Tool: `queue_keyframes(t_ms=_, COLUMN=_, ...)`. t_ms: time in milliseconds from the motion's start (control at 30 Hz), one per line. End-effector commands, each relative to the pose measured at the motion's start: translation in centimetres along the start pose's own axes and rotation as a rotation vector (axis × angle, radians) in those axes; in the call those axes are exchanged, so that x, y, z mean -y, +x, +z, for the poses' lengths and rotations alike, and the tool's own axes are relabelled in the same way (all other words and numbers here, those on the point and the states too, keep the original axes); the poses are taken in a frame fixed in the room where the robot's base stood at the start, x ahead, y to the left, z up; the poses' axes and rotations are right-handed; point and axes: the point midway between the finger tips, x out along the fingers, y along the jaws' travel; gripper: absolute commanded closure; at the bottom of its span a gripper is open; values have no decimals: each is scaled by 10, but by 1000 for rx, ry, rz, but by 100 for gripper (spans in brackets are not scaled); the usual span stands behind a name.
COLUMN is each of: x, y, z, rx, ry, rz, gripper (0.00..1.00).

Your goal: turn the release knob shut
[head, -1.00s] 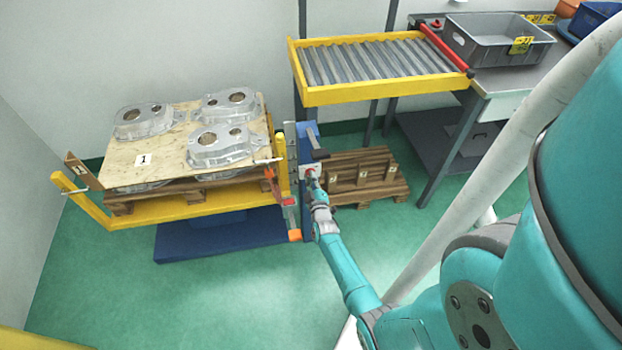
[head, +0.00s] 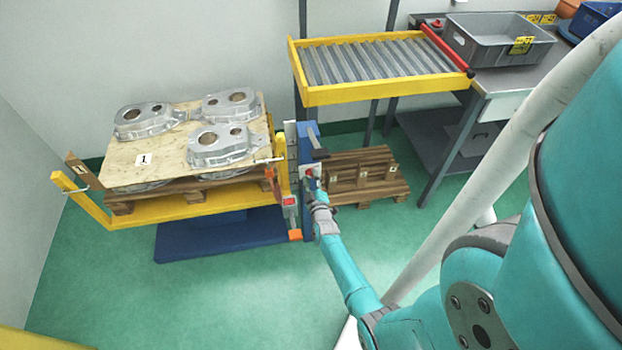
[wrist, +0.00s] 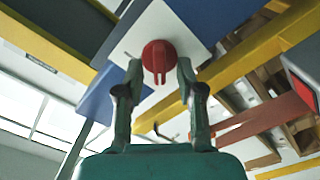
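The release knob (wrist: 159,58) is a red round knob with a narrow red handle bar. It sits on a white plate (wrist: 128,38) on the blue post of the lift. My gripper (wrist: 159,72) is at the knob, with one finger on each side of it. The fingers are apart, and narrow gaps seem to show between the fingertips and the knob. In the head view my gripper (head: 311,182) reaches the post, and the red knob shows small at its tip.
A yellow-framed lift (head: 190,211) with a blue base carries a wooden pallet and board with castings (head: 222,147). A wooden pallet (head: 385,178) lies behind the post. A roller conveyor (head: 380,62) and a bench with a grey crate (head: 470,52) stand at the back right.

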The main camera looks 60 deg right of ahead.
Motion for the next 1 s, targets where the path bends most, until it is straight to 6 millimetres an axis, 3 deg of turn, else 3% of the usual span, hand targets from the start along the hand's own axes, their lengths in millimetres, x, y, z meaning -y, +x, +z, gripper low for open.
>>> queue_keyframes(t_ms=600, x=1, y=-99, z=0, rx=0, ry=-1, rz=-3, gripper=62)
queue_keyframes(t_ms=800, x=0, y=-114, z=0, rx=0, ry=0, rz=-1, gripper=62)
queue_keyframes(t_ms=1000, x=0, y=-117, z=0, rx=0, ry=-1, rz=0, gripper=62)
